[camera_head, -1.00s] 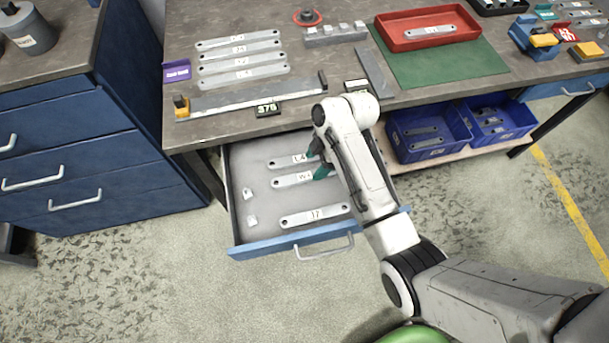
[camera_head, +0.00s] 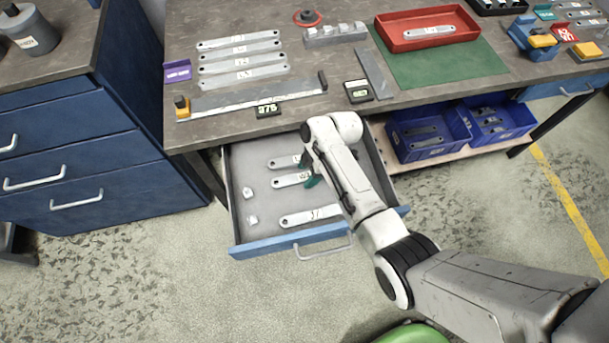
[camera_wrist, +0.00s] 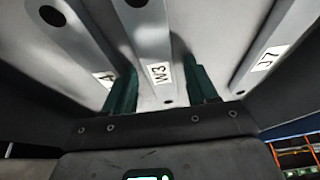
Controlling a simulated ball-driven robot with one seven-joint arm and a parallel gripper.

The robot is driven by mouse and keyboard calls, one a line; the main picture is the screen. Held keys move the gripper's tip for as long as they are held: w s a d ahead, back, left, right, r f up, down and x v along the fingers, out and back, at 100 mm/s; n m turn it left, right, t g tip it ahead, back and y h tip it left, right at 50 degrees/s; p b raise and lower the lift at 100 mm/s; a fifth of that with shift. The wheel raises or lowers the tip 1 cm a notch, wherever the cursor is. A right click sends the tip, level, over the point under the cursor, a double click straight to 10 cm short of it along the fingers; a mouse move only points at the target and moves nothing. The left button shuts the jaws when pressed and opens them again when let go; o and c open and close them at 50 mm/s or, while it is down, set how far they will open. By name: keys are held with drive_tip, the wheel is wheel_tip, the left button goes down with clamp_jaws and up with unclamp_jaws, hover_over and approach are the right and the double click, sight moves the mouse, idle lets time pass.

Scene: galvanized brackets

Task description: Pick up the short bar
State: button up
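Three grey flat bars lie in the open drawer. The middle bar (camera_head: 290,180) reads W3 in the wrist view (camera_wrist: 160,88). The far bar (camera_head: 283,162) lies behind it, at the left in the wrist view (camera_wrist: 85,50). The near bar (camera_head: 305,217) reads J7 in the wrist view (camera_wrist: 262,60). My gripper (camera_head: 309,171) is over the drawer. In the wrist view its green fingers (camera_wrist: 161,90) are apart, one each side of the W3 bar, with no clear grip. My arm hides the bars' right ends in the head view, so their lengths are hard to compare.
The drawer front (camera_head: 290,243) is pulled out beneath the workbench (camera_head: 330,85). Two small pale pieces lie at the drawer's left. Several bars lie on the bench, and another is in a red tray (camera_head: 400,40). Blue bins (camera_head: 420,155) stand at right below the bench.

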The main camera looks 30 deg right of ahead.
clamp_jaws()
idle(0.3)
